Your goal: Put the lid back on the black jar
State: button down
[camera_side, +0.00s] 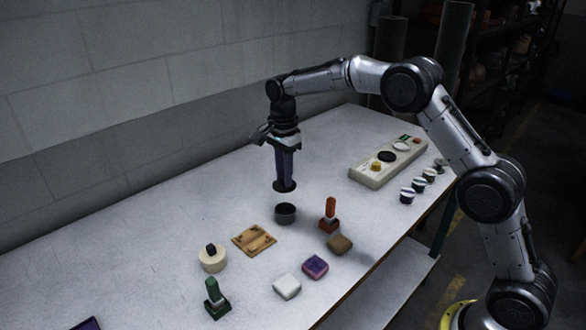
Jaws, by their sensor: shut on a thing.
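The black jar (286,215) stands upright on the white table, with its top uncovered. My gripper (285,176) points straight down above it. It is shut on the dark round lid (285,186), which is held roughly level a little above the jar, with a gap between them. The lid looks close to directly over the jar, slightly to the left in this view. The part of the lid between the fingers is hidden.
A cream jar with a dark knob (212,260) and a wooden board (254,240) are left of the jar.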

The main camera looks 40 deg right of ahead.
jog(key=shift+f, duration=3.4)
jog(key=shift+f, duration=0.15)
jog(key=shift+c, duration=1.1)
grip_release()
jog(key=shift+r, duration=3.5)
grip_shut()
